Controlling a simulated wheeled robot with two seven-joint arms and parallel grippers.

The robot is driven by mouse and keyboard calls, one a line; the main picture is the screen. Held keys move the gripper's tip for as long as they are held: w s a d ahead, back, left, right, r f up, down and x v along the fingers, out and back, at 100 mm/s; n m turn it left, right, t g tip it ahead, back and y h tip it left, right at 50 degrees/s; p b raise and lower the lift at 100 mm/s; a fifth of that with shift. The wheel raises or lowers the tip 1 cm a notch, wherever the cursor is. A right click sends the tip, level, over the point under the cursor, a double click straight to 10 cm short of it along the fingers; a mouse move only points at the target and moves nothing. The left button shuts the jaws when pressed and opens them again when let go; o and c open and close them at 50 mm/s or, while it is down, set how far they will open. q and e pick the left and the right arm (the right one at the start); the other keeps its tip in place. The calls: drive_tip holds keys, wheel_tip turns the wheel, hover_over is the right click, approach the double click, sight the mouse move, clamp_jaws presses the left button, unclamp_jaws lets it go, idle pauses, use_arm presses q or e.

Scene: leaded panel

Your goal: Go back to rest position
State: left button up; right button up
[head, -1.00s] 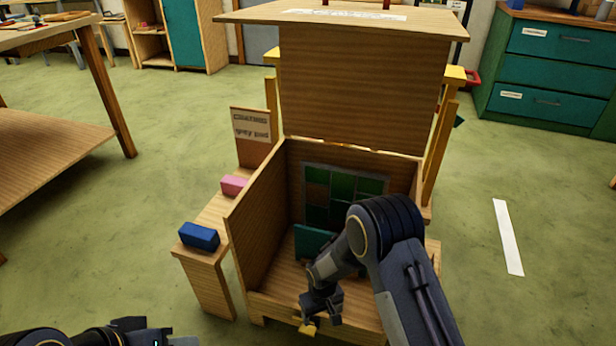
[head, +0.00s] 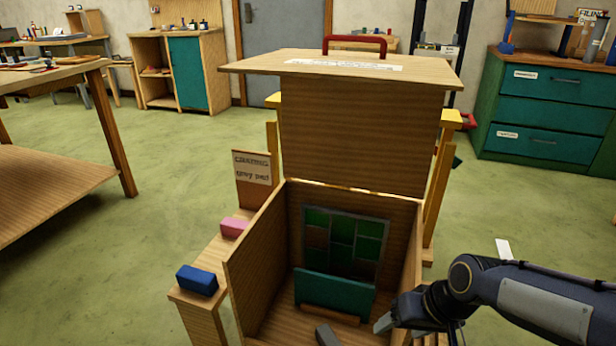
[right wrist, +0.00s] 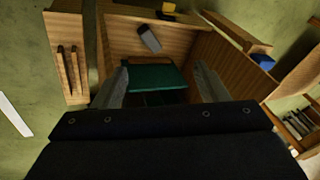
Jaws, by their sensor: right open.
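The wooden crate (head: 255,270) stands open, its lid (head: 350,130) raised at the back. Inside, a leaded panel (head: 342,236) of green and brownish panes stands against the back wall. A teal board (head: 333,292) stands in front of it and covers its lower part. A grey block (head: 326,336) lies on the crate floor, partly cut off by the picture edge; it also shows in the right wrist view (right wrist: 150,38). My right gripper (head: 392,322) is open at the crate's right side. In the right wrist view nothing is held between its fingers (right wrist: 160,84). My left gripper is out of view.
A side shelf (head: 205,262) left of the crate bears a blue block (head: 197,280), a pink block (head: 234,228) and a sign (head: 252,168). A table (head: 60,80) stands left, a green drawer cabinet (head: 550,105) back right.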

drive_tip(key=s+d+r+m+t, duration=0.1)
drive_tip(key=s+r+t, duration=0.1)
drive_tip(key=s, duration=0.6)
drive_tip(key=s+d+r+m+t, duration=0.1)
drive_tip(key=s+d+r, duration=0.1)
drive_tip(key=s, duration=0.5)
wheel_tip(320, 180, up, 33)
drive_tip(key=p, duration=3.2)
drive_tip(key=shift+w+p, duration=0.15)
drive_tip(key=shift+p, duration=0.15)
drive_tip(key=shift+f, duration=0.15)
